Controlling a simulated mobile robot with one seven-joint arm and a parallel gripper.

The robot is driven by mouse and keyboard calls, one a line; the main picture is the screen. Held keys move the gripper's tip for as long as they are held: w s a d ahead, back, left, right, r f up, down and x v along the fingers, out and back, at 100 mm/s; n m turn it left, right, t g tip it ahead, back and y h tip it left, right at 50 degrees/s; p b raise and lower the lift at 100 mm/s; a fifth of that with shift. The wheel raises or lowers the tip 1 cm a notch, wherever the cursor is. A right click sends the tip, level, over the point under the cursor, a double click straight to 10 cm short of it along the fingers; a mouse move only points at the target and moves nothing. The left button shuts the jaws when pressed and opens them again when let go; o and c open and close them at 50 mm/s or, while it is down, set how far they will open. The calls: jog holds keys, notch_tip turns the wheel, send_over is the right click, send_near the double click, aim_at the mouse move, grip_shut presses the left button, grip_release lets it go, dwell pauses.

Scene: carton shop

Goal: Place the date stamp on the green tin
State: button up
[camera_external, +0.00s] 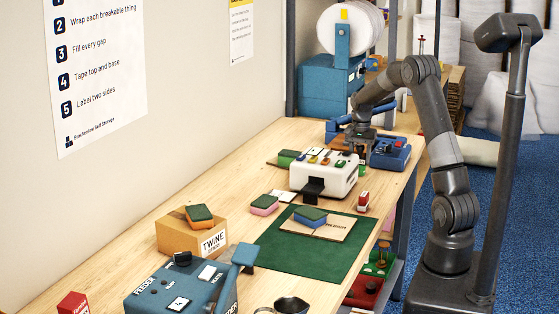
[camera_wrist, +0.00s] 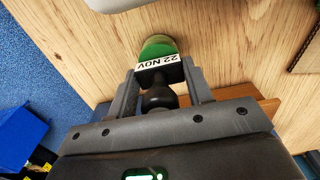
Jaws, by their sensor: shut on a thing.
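My gripper (camera_wrist: 160,84) is shut on the black knob handle of the date stamp (camera_wrist: 158,98), which has a white label reading 22 NOV. In the external view my gripper (camera_external: 360,143) is just behind the white machine, low over the bench. A round green thing, seemingly the green tin (camera_wrist: 158,46), shows right past the stamp's label in the wrist view. The stamp hides part of it, and I cannot tell whether the two touch. In the external view a small bit of green (camera_external: 363,168) shows beside the white machine.
The white machine (camera_external: 325,176) stands close in front of my gripper. A blue device (camera_external: 390,152) is beside it at the bench's right edge. A small red and white item (camera_external: 363,200) stands nearer. A green mat (camera_external: 284,252) with a board and a sponge lies in front.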

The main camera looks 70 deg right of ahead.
aim_at(360, 145)
jog(key=o, duration=1)
notch_tip(360, 145, up, 12)
jog(key=shift+r, duration=0.15)
jog(key=s+a+r+n+t, duration=0.1)
jog(key=a+r+n, duration=0.3)
jog(key=a, duration=0.8)
jog(key=s+a+r+n+t, duration=0.15)
jog(key=a+r+n, duration=0.25)
jog(key=a, duration=0.9)
jog(key=shift+s+a+f+n+t, duration=0.55)
jog(key=shift+s+a+n, duration=1.1)
jog(key=shift+s+a, duration=1)
jog(key=shift+s+a+f+n+t, duration=0.6)
jog(key=shift+s+a+n, duration=1.35)
jog(key=shift+a, duration=1.05)
jog(key=shift+s+a+f+n+t, duration=0.55)
jog(key=shift+s+a+n, duration=0.85)
jog(key=shift+s+a, duration=1.35)
